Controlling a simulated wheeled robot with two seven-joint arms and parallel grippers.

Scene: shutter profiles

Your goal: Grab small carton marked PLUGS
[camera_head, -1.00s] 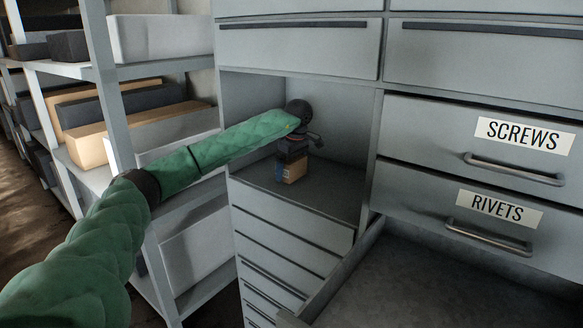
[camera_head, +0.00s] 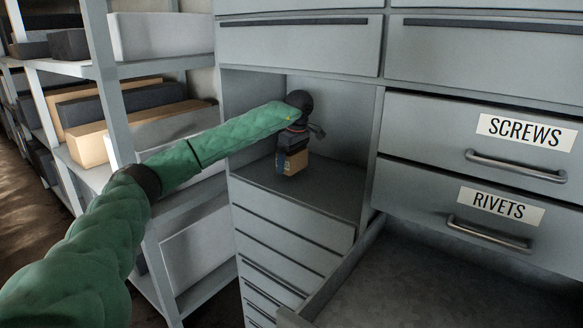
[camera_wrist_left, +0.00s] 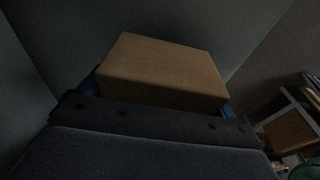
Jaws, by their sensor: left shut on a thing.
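A small brown carton (camera_head: 294,162) with a blue patch is in the open cubby of the grey cabinet, under my left gripper (camera_head: 291,147). The gripper is shut on the carton from above and holds it slightly above the cubby floor. In the left wrist view the carton (camera_wrist_left: 165,72) shows as a plain brown box between the fingers, with bits of blue at its sides. No PLUGS lettering is readable on it. My right gripper is not in view.
The cubby floor (camera_head: 330,188) is otherwise clear. Its side walls stand close around my arm. Drawers marked SCREWS (camera_head: 525,131) and RIVETS (camera_head: 499,205) are at the right. A shelf with boxes (camera_head: 95,148) stands at the left.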

